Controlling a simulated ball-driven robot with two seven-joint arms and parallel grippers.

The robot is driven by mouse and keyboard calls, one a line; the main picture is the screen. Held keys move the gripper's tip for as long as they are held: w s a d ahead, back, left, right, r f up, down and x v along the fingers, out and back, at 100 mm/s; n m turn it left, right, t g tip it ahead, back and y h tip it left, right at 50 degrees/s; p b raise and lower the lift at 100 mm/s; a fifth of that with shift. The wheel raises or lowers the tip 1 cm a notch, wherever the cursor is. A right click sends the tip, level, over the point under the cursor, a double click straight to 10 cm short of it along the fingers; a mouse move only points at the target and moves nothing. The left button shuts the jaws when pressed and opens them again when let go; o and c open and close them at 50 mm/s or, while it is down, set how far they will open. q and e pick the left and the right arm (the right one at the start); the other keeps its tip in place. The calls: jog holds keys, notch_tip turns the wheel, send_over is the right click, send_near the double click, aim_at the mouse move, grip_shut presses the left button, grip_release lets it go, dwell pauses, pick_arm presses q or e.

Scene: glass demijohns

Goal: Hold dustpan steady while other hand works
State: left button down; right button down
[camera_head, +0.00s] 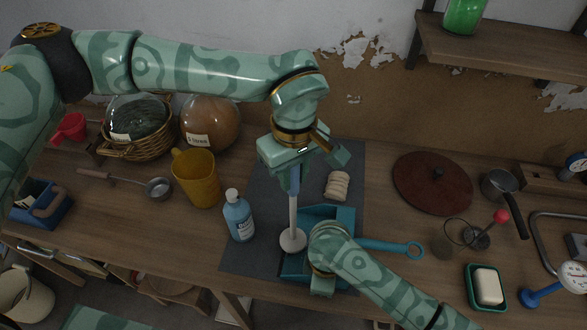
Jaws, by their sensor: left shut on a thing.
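A teal dustpan (342,216) lies on the dark grey mat, its long handle (390,246) reaching right to a ring end. My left gripper (294,178) points down above the mat, shut on a white tool (293,215) with a blue upper part. The tool hangs upright, its round white head at the left side of the dustpan; I cannot tell whether it touches. My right gripper (322,284) is over the near part of the dustpan. My own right arm hides much of the pan, and the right fingertips do not show clearly.
A cream ribbed piece (337,186) lies behind the dustpan on the mat (255,262). A blue bottle (239,216) and yellow jug (196,178) stand to the left.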

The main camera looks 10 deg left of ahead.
pick_arm(q)
jog(key=shift+f, duration=0.25)
jog(key=shift+d, duration=2.05)
notch_tip(320, 180, up, 10)
jog(key=shift+r, duration=0.2)
dwell(1.0)
